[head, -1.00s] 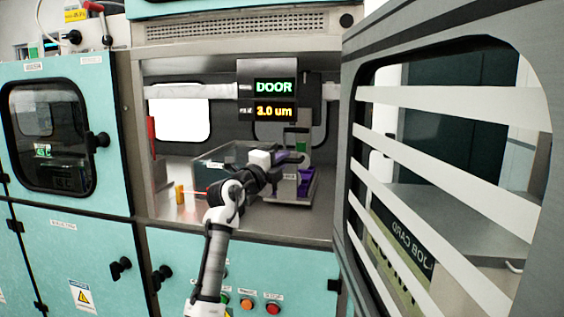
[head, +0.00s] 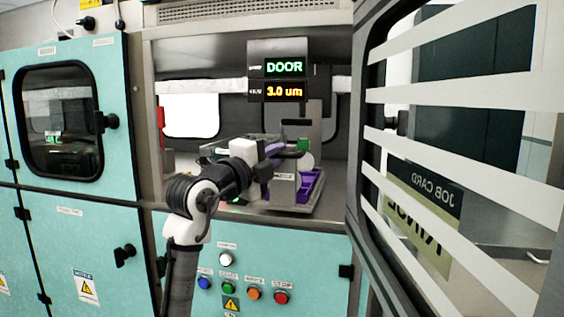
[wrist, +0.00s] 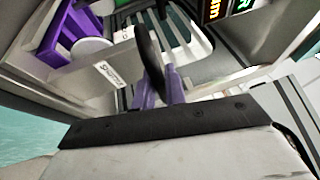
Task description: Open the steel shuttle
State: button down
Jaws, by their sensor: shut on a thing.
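The steel shuttle (head: 284,190) is a grey metal box with a small label and purple parts inside. It sits in the open chamber, right of centre in the head view. Its labelled grey wall (wrist: 98,82) also shows in the wrist view, with purple parts and a white round piece at upper left. My gripper (head: 284,152) reaches in from the left and is at the shuttle's top. In the wrist view, my gripper (wrist: 160,88) is shut on a dark, rounded handle (wrist: 149,48). The exact contact is hard to see.
The chamber door (head: 372,170), with white slats, stands open at right. A display (head: 278,80) reading DOOR and 3.0 um hangs above the shuttle. A clear box (head: 232,143) stands behind my wrist. Buttons (head: 254,293) line the panel below.

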jog(key=s+a+b, duration=0.2)
jog(key=s, duration=0.5)
jog(key=s+a+b, duration=0.2)
jog(key=s+a, duration=0.1)
jog(key=s, duration=0.5)
jog(key=shift+s+a, duration=0.3)
jog(key=shift+a, duration=0.05)
jog(key=c, duration=1.5)
grip_release()
jog(key=shift+o, duration=0.2)
jog(key=b+v, duration=0.2)
jog(key=v, duration=1.1)
jog(key=shift+s+a, duration=0.3)
